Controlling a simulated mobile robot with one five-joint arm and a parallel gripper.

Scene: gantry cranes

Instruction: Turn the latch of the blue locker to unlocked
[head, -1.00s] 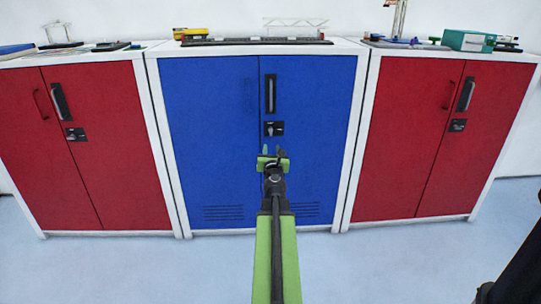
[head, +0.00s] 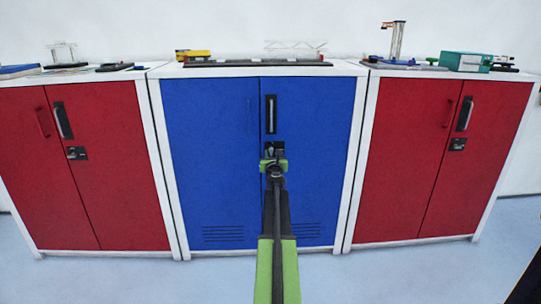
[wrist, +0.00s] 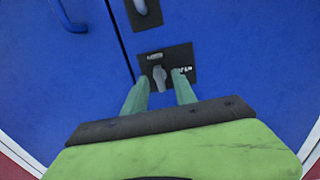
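The blue locker (head: 210,150) stands in the middle, both doors shut. Its latch is a grey knob (wrist: 160,77) on a black plate (wrist: 182,58) on the right door, below the black handle (head: 271,115). In the head view my gripper (head: 273,160) is in front of the plate and hides its lower part. In the wrist view the two green fingers are apart, with the knob seen between and just beyond their tips. Whether they touch the knob cannot be told.
Red lockers stand close on the left (head: 110,190) and right (head: 415,160), each with its own latch plate. Model parts, a yellow model (head: 193,55) and a teal box (head: 465,61) lie on top. The pale floor in front is clear.

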